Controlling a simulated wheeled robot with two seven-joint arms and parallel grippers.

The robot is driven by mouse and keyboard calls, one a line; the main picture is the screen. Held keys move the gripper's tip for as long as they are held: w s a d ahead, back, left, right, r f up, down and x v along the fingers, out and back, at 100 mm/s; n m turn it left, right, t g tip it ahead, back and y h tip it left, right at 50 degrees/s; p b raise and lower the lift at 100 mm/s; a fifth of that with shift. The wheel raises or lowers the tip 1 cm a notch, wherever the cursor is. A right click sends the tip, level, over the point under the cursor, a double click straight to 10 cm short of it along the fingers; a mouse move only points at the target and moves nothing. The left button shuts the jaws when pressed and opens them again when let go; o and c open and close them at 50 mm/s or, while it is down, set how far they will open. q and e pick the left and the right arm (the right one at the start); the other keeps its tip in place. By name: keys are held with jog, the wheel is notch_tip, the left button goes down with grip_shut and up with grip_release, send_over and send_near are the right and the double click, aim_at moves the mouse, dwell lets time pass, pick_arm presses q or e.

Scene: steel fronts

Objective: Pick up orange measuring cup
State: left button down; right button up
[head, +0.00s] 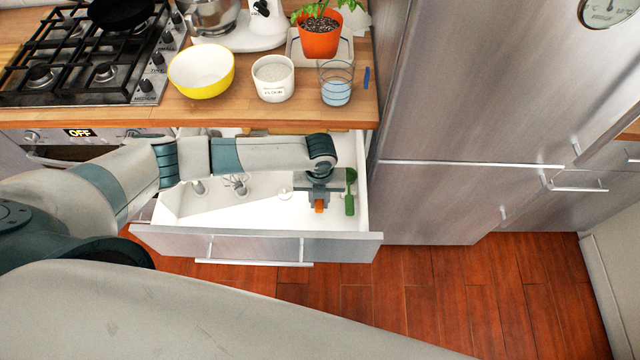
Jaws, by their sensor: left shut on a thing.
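The orange measuring cup (319,206) shows as a small orange piece below my left gripper (318,197), inside the open drawer (260,244). My left gripper reaches down into the drawer and is shut on the orange measuring cup; the gripper hides most of the cup. I cannot tell whether the cup touches the drawer floor. A green utensil (350,195) lies just to the right of the gripper. My right gripper is not in view.
Whisk-like utensils (236,184) lie at the drawer's left. On the wooden counter (200,113) above stand a yellow bowl (201,72), a white flour canister (273,79), a glass (336,84) and a potted plant (320,38). A steel fridge (470,110) stands close on the right.

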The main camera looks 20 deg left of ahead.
pick_arm(q)
jog(key=shift+r, duration=0.15)
notch_tip(320, 180, up, 9)
jog(key=b, duration=0.2)
jog(key=shift+b, duration=0.3)
jog(key=shift+r, duration=0.4)
